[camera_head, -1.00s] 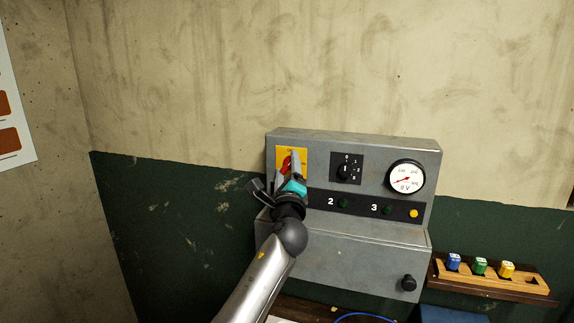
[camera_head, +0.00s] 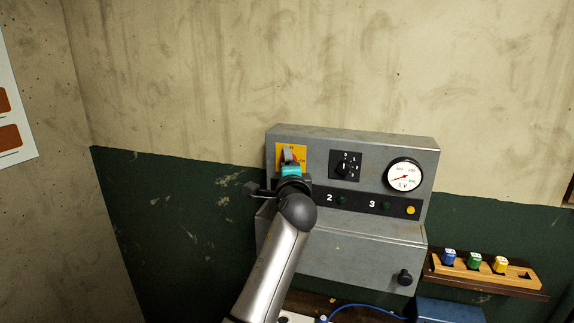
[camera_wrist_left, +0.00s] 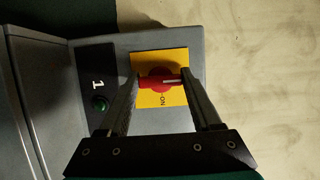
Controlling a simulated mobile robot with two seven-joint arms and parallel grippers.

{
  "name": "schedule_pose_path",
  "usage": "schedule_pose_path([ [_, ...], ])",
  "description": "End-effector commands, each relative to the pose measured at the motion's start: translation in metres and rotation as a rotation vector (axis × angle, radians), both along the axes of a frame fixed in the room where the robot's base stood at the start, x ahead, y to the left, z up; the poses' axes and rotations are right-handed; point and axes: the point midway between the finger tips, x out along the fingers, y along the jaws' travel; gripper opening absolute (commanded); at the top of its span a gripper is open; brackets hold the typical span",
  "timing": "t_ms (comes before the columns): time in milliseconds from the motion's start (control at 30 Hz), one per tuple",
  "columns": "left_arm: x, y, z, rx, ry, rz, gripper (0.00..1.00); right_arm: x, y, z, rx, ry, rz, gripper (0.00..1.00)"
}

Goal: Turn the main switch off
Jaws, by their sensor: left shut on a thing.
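The main switch is a red rotary handle (camera_wrist_left: 160,82) on a yellow plate (camera_head: 281,152) at the upper left of the grey control box (camera_head: 380,150). My left gripper (camera_head: 290,158) is at the switch and covers most of it in the head view. In the left wrist view, the fingers stand on both sides of the handle, shut on it. The handle lies across from finger to finger there. Its white line points right, the box's upward side, while the "ON" print is below it. My right gripper is not in view.
The box has a small black selector dial (camera_head: 345,166), a voltmeter (camera_head: 404,175), green lamps and a yellow lamp (camera_head: 411,210). A black knob (camera_head: 404,277) sits below. At right, a wooden rack (camera_head: 487,275) holds blue, green and yellow pieces. A blue cable (camera_head: 365,306) lies in front.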

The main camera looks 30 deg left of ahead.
Motion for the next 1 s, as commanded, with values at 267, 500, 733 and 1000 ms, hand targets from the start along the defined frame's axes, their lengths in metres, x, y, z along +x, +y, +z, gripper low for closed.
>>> schedule_pose_path([
  [267,0.0,-0.0001,-0.0007,-0.016,-0.003,0.0,0.1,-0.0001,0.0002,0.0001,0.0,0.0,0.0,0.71],
  [500,0.0,0.0,-0.0007,-0.016,-0.003,0.0,0.7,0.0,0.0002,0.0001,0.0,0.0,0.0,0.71],
  [733,-0.0001,0.0001,-0.0004,-0.014,-0.003,0.0,0.95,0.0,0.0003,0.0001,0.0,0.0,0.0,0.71],
  [1000,-0.0006,-0.0003,-0.0002,-0.012,-0.002,0.0,0.95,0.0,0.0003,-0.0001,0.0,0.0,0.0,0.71],
])
